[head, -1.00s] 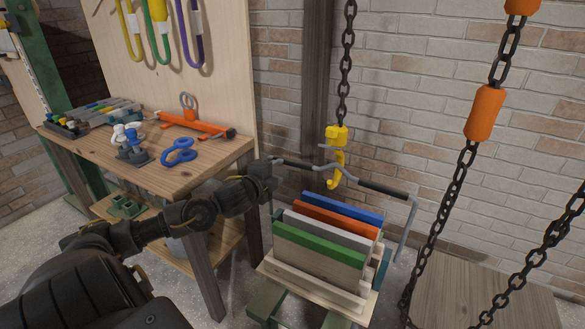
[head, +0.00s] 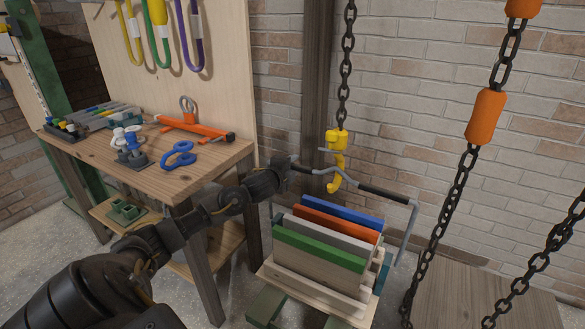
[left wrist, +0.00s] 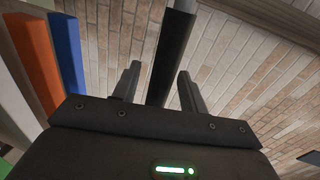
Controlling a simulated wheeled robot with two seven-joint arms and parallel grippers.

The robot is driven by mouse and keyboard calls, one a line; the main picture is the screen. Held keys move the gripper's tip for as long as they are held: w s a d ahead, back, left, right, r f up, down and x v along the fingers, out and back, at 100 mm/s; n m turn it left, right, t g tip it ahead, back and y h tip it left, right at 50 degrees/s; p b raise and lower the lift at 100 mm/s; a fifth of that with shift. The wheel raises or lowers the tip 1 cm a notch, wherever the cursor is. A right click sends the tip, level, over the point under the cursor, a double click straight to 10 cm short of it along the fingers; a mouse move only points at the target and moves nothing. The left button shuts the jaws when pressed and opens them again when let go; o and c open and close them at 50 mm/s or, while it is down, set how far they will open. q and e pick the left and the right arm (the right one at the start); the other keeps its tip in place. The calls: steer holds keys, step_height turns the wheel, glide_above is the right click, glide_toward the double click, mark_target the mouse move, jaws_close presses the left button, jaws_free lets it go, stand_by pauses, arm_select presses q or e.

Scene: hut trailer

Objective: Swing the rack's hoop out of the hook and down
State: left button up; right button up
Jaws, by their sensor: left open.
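The rack (head: 318,262) holds several upright boards. Its grey hoop (head: 413,225) stands up over the boards, with dark grip sleeves along its top bar. The yellow hook (head: 336,160) hangs on a chain, and the bent middle of the top bar appears to lie in it. My left gripper (head: 290,168) is at the left part of the top bar, left of the hook. In the left wrist view its two fingers (left wrist: 158,88) are open, with the bar's dark sleeve (left wrist: 172,55) between them and a gap on each side. My right gripper is not in view.
A wooden workbench (head: 165,165) with blue shackles and an orange tool stands to the left. An orange-sleeved chain (head: 484,118) hangs on the right, above a wooden platform (head: 480,290). A brick wall is close behind the rack.

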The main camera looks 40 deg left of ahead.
arm_select(q)
steer(key=shift+w, duration=0.15)
steer(key=shift+c, duration=0.3)
jaws_close()
